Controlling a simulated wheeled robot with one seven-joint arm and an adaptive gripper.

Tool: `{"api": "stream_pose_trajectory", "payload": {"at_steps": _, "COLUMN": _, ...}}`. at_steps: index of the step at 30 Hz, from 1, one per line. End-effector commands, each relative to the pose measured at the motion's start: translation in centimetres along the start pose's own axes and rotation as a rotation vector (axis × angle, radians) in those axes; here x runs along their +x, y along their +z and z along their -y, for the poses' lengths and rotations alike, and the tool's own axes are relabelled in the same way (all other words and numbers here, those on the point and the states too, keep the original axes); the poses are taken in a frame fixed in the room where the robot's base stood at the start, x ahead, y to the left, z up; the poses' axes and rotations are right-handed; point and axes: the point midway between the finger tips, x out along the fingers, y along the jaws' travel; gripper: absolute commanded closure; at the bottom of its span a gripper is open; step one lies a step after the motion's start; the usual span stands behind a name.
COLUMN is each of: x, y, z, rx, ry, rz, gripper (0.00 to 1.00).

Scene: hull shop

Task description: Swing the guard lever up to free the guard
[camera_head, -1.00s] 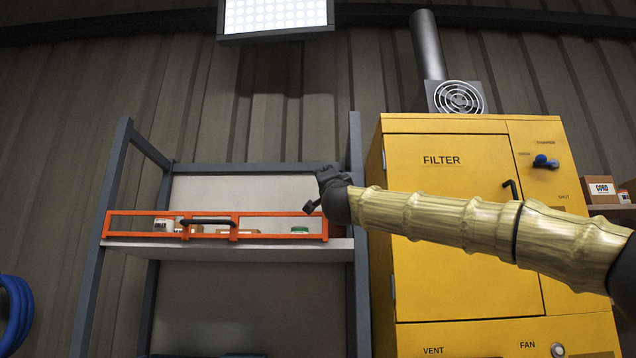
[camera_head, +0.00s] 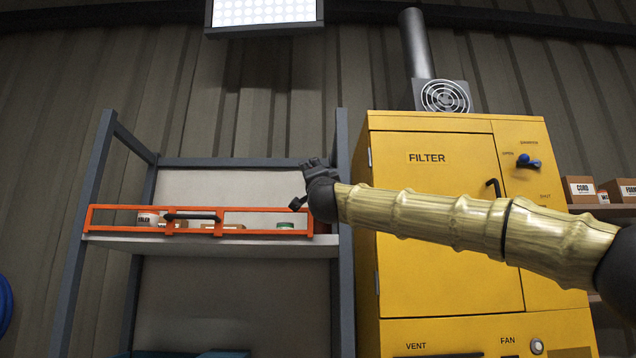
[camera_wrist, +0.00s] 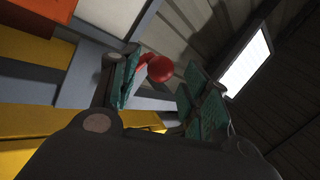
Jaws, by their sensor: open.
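The guard (camera_head: 218,231) is a long orange frame with a black handle, lying along the front of the shelf in the head view. In the wrist view a red ball knob (camera_wrist: 159,69) on a short red arm, apparently the guard lever, shows between my finger pads. I cannot tell whether either pad touches it. My gripper (camera_head: 306,184) is at the guard's right end, by the shelf's right post. It is open in the wrist view (camera_wrist: 164,84), with teal pads on both sides of the knob. In the head view the lever is hidden behind my gripper.
The grey shelf rack (camera_head: 346,255) holds a few small goods behind the guard. A yellow filter cabinet (camera_head: 440,250) stands close on the right, under my arm. A lamp (camera_head: 264,12) hangs above. The space above the shelf is open.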

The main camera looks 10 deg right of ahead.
Motion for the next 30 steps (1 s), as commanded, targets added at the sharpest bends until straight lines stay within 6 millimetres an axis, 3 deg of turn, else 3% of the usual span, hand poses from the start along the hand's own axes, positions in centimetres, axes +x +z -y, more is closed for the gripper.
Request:
{"api": "stream_pose_trajectory", "payload": {"at_steps": 18, "x": -8.9, "y": -0.1, "z": 0.0, "rx": 0.0, "ry": -0.001, "rz": -0.001, "gripper": 0.53}}
{"api": "stream_pose_trajectory", "payload": {"at_steps": 24, "x": -10.6, "y": -0.1, "z": 0.0, "rx": 0.0, "ry": 0.0, "rz": -0.001, "gripper": 0.53}}
{"api": "stream_pose_trajectory", "payload": {"at_steps": 30, "x": -11.0, "y": -0.1, "z": 0.0, "rx": 0.001, "ry": 0.0, "rz": -0.002, "gripper": 0.53}}
